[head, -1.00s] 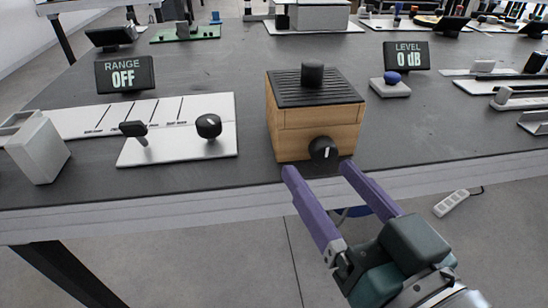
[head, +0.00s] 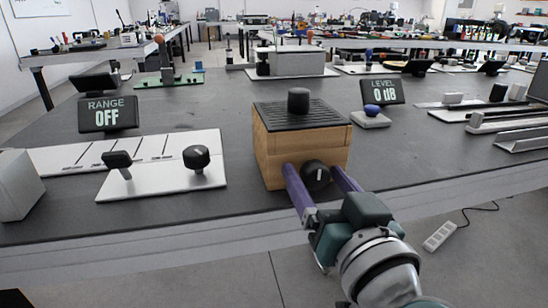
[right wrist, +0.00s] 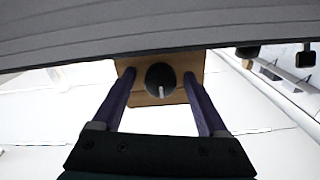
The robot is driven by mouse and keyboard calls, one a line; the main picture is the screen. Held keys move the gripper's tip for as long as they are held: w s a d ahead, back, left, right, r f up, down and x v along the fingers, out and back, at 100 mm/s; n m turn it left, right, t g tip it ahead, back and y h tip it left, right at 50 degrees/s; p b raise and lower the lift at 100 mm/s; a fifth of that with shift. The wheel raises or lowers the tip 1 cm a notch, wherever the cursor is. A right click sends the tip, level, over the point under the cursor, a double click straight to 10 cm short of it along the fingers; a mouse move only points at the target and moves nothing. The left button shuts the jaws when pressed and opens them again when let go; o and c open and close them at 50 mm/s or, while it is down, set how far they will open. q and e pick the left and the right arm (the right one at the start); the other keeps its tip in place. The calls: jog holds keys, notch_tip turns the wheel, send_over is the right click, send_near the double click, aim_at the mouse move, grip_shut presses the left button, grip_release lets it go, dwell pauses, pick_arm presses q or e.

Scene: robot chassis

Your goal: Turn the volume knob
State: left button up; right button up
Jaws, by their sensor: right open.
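The wooden box (head: 275,160) with a black ribbed top stands at the front edge of the table. A black knob (head: 316,175) with a white pointer line is on its front face; I take it as the volume knob. A second black knob (head: 298,100) stands on the box's top. My right gripper (head: 322,172) is open, with one purple finger on either side of the front knob. In the right wrist view the knob (right wrist: 160,79) lies between the two spread fingers (right wrist: 157,85), with gaps on both sides. My left gripper is not in view.
Left of the box, a white panel (head: 140,184) carries a black lever (head: 117,160) and another black knob (head: 196,157). Displays read "RANGE OFF" (head: 108,114) and "LEVEL 0 dB" (head: 382,92). A blue button (head: 372,110) sits right of the box.

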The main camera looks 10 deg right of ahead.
grip_shut()
dwell(0.6)
